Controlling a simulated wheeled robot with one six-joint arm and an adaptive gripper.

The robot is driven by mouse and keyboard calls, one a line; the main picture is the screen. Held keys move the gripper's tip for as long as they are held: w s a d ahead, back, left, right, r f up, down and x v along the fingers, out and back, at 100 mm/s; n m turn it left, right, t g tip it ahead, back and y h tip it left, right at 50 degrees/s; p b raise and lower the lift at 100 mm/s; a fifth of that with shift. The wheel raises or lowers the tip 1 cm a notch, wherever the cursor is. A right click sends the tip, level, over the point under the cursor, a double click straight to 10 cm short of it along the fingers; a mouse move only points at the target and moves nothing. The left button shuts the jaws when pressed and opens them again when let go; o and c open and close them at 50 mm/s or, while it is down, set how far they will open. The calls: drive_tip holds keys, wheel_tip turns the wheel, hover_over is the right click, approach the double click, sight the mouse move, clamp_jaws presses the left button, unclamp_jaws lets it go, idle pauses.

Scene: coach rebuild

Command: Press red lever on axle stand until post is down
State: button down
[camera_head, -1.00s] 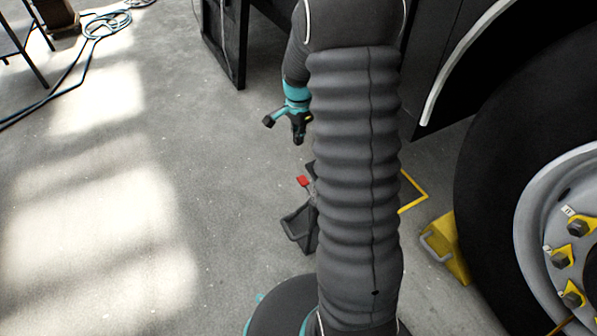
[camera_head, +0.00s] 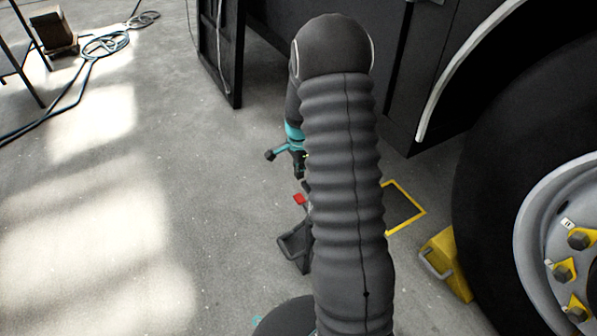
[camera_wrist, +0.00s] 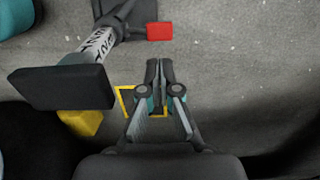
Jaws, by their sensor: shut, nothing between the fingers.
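The red lever (camera_head: 299,199) of the axle stand shows in the head view just below my gripper (camera_head: 299,174). The stand's dark base (camera_head: 294,246) shows below the lever, partly hidden behind my arm. In the wrist view the red lever pad (camera_wrist: 159,31) lies ahead of my gripper's fingertips (camera_wrist: 160,64), apart from them. The stand's grey post with lettering (camera_wrist: 98,45) and a black block (camera_wrist: 62,87) are at the left. My gripper is shut and empty. Whether it is above or level with the lever is hard to tell.
A yellow floor outline (camera_head: 405,209) and a yellow wheel chock (camera_head: 447,263) lie right of my arm. A large tyre (camera_head: 490,140) and dark bodywork (camera_head: 405,110) bound the right side. Open concrete floor (camera_head: 190,180) is free at left. Blue hose (camera_head: 100,45) lies far left.

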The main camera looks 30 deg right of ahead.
sight(299, 198)
wheel_tip(299, 198, down, 10)
drive_tip(key=shift+f+b, duration=0.25)
drive_tip(key=shift+b, duration=0.45)
drive_tip(key=shift+a, duration=0.1)
